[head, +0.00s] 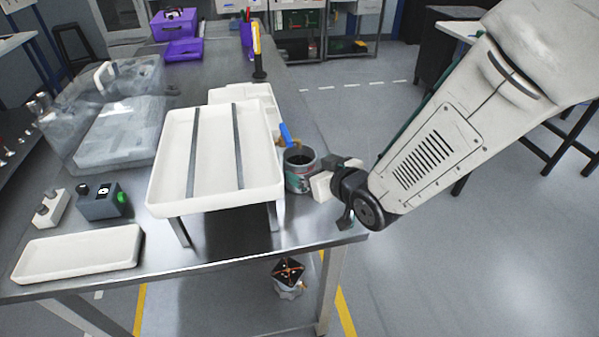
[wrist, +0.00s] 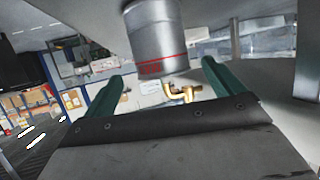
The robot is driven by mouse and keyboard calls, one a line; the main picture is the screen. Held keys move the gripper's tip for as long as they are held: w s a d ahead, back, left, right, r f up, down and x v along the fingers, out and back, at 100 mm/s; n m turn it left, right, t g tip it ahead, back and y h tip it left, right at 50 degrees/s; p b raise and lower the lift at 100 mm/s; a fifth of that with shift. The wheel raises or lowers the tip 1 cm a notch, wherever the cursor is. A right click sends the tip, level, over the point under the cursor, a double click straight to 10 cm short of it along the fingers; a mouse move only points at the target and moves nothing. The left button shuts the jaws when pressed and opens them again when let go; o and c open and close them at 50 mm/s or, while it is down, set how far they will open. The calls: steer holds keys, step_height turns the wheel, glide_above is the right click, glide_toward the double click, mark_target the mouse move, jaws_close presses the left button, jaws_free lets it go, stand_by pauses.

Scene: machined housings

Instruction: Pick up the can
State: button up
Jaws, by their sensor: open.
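The can (head: 300,170) is a grey-green, open-topped cylinder with a dark inside, standing on the steel table just right of the raised white tray. In the wrist view it appears as a silvery cylinder (wrist: 157,40) with a red stripe, in front of my gripper and roughly between the lines of its two green fingers. My gripper (head: 328,183) is close to the right side of the can in the head view. Its fingers (wrist: 164,80) are spread apart with nothing held. The head view does not clearly show whether they touch the can.
A raised white tray (head: 215,160) on legs stands left of the can. A blue-handled item (head: 286,134) is behind the can, and a brass fitting (wrist: 182,92) shows by it in the wrist view. A clear bin (head: 105,110) is at left. The table's right edge is near.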

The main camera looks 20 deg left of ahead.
mark_target(293, 157)
steer(key=x, duration=0.6)
steer(key=shift+a+r, duration=0.15)
steer(key=shift+a, duration=0.1)
steer(key=c, duration=1.1)
